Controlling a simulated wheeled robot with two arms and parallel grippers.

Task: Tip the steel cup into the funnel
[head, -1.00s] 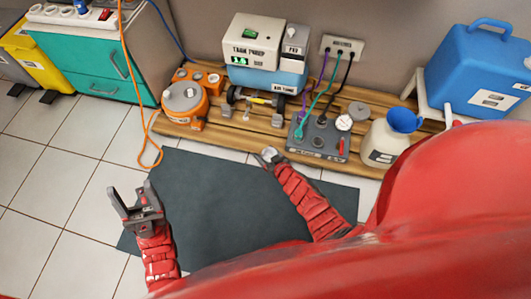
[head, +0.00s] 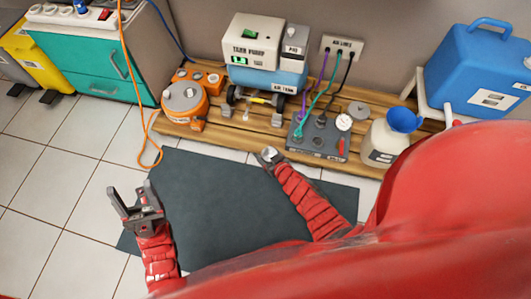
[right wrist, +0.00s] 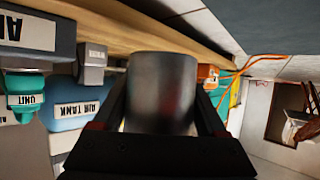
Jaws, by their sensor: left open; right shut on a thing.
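The steel cup (right wrist: 163,88) is grey and cylindrical and fills the middle of the right wrist view. My right gripper (head: 268,157) is shut on it, with a dark finger on each side. In the head view the cup is small, in the jaws in front of the wooden shelf; I cannot tell its tilt or contents there. The blue funnel (head: 404,119) sits in the neck of a white jug (head: 381,148) on the right part of the shelf, well to the right of the cup. My left gripper (head: 135,203) is open and empty above the floor at left.
A grey control box (head: 319,138) with cables and a gauge stands between the cup and the jug. An orange round canister (head: 185,102) and an air tank unit (head: 266,75) stand on the wooden shelf (head: 225,135). The dark mat (head: 220,200) is clear.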

